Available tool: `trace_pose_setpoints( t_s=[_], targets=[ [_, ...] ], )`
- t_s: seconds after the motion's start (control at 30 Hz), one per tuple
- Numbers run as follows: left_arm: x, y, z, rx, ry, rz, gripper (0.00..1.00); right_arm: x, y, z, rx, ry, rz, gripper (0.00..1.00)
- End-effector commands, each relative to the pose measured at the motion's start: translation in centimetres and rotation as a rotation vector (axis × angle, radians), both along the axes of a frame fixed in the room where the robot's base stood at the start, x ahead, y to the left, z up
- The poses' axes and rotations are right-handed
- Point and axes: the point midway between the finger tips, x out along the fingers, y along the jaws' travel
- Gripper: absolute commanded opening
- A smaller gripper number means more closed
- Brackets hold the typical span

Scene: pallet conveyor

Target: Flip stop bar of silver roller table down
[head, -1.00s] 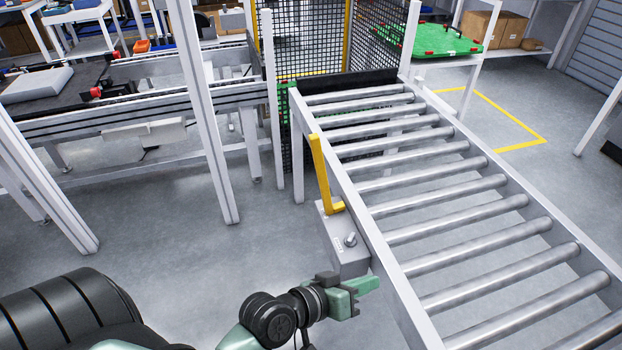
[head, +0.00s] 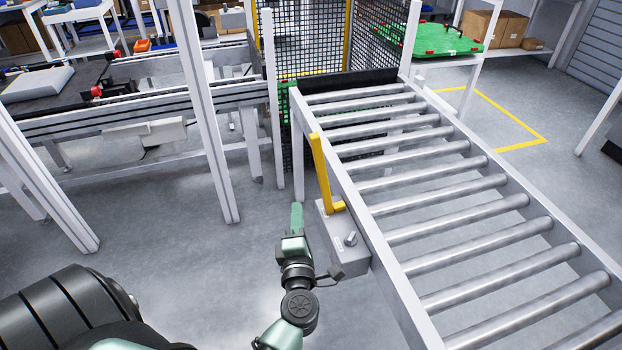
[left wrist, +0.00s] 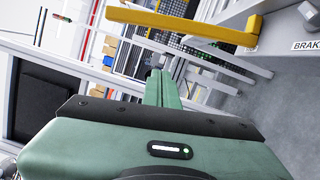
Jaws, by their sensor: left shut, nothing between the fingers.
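The silver roller table (head: 388,258) runs from front right to the back in the head view. Its yellow stop bar (head: 321,172) stands raised at the table's left side, by a grey box (head: 345,238) with a knob. The bar also crosses the top of the left wrist view (left wrist: 185,24). My left gripper (head: 297,208) is shut and empty, just left of the bar's lower part and apart from it. Its green fingers also show in the left wrist view (left wrist: 162,76). My right gripper is not in view.
A label reading "BRAK" (left wrist: 306,45) is partly cut off in the left wrist view. A white post (head: 205,120) and a conveyor frame (head: 130,115) stand to the left. Open grey floor (head: 240,260) lies left of the roller table. A green pallet (head: 430,38) sits at the back right.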

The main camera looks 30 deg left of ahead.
Motion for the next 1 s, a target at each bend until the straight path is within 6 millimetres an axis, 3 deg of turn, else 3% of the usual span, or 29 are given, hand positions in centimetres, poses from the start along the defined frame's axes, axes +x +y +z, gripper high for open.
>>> trace_pose_setpoints(
  t_s=[0.27, 0.63, 0.8, 1.0],
  targets=[
    [2.1, 1.4, 0.4, 0.003, -0.003, -0.001, 0.00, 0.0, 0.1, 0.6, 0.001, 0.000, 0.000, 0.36],
    [8.4, 6.0, 0.7, 0.006, -0.001, -0.001, 0.00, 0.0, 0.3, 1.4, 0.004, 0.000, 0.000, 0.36],
    [10.2, 4.1, 1.0, 0.001, -0.001, -0.003, 0.00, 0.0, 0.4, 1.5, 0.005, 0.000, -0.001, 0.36],
    [11.1, 3.3, 1.2, 0.002, 0.000, -0.002, 0.00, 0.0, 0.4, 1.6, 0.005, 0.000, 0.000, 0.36]
  ],
)
